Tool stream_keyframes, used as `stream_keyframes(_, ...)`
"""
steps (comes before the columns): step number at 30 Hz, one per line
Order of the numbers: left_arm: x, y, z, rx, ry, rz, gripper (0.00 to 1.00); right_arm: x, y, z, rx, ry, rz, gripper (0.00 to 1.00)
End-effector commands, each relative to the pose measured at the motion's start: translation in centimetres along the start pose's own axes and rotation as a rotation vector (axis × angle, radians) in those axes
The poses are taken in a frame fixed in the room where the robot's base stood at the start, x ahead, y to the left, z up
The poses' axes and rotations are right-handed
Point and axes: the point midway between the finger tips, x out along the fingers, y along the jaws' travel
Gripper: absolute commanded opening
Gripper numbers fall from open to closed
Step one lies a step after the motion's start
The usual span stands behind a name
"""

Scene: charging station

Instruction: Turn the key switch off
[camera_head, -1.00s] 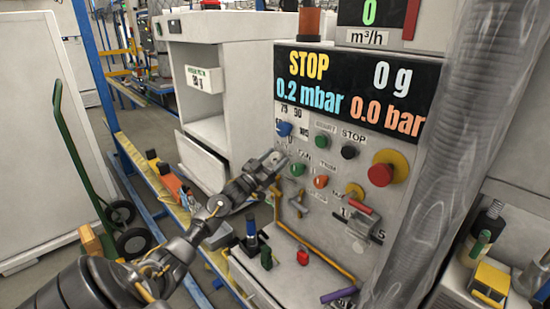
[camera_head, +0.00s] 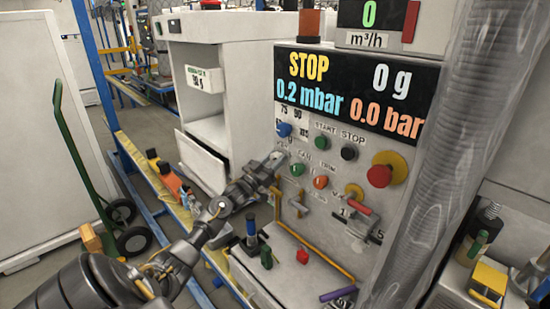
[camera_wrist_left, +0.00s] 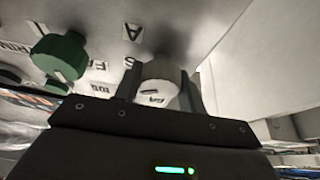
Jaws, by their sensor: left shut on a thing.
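My left gripper (camera_head: 277,160) reaches the left edge of the grey control panel (camera_head: 336,232), just left of a green button (camera_head: 297,169) and below a blue knob (camera_head: 284,129). In the left wrist view, its two fingers (camera_wrist_left: 163,90) are shut on a pale round key switch (camera_wrist_left: 158,88), one finger on each side. A dark slot-like mark shows on the switch's face. In the head view the gripper hides the switch, so I cannot tell its position there. My right gripper is not in view.
A red mushroom button on yellow (camera_head: 380,175) and a red-handled lever (camera_head: 360,208) are on the panel. A yellow pipe (camera_head: 310,248) runs below. A ribbed clear hose (camera_head: 440,160) hangs at right. A green hand truck (camera_head: 85,165) stands at left.

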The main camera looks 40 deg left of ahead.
Motion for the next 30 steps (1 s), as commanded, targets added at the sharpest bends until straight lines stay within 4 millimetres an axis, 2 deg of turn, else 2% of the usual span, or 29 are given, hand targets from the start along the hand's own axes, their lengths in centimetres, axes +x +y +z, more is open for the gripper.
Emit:
stream_keyframes(18, 0.2, 0.0, -0.6, -0.513, 0.002, -0.214, 0.17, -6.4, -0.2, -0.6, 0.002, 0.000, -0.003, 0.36)
stream_keyframes(30, 0.1, -0.1, -0.3, -0.777, 0.002, -0.324, 0.17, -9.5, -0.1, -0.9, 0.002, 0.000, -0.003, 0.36)
